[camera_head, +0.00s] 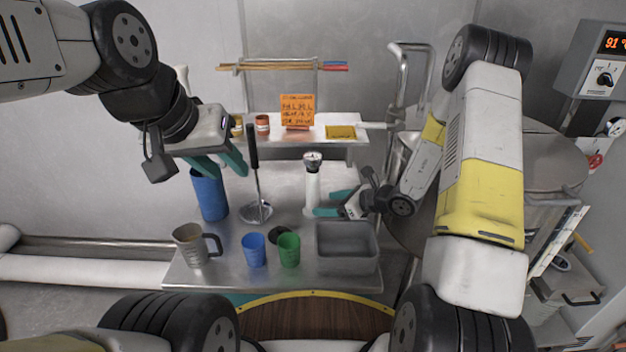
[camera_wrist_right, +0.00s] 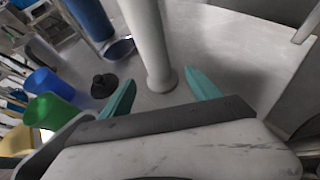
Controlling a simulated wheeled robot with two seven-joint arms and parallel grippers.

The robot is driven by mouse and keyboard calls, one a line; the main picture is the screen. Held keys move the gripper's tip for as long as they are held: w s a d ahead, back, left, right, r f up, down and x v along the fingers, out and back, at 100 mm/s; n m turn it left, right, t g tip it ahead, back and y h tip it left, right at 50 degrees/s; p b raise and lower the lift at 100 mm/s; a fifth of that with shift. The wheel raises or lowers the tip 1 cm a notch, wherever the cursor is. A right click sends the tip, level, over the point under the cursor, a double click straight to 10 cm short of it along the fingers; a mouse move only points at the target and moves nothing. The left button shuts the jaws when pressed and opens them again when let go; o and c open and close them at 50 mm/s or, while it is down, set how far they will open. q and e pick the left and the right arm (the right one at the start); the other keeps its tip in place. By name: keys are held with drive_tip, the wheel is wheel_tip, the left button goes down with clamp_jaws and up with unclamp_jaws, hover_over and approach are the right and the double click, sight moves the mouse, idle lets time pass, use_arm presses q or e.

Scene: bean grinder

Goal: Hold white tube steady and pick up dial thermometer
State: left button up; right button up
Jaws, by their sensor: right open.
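The white tube (camera_head: 312,188) stands upright on the metal table, right of its middle. The dial thermometer (camera_head: 313,161) sits at the top of the tube, its round face showing. My right gripper (camera_head: 328,202) is open low at the tube's right side. In the right wrist view the tube (camera_wrist_right: 150,40) rises just beyond and between the open fingertips (camera_wrist_right: 165,85); contact cannot be told. My left gripper (camera_head: 222,168) is open, fingers pointing down, above and beside the tall blue cylinder (camera_head: 210,197), left of the tube. Nothing shows between its fingers.
A ladle-like tool (camera_head: 254,175) stands between my left gripper and the tube. A grey mug (camera_head: 192,246), blue cup (camera_head: 253,250), green cup (camera_head: 289,250), black object (camera_head: 279,234) and grey bin (camera_head: 347,262) line the front. A shelf (camera_head: 350,118) with jars stands behind.

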sight(318, 204)
drive_tip(key=shift+x, duration=2.75)
drive_tip(key=shift+c, duration=0.2)
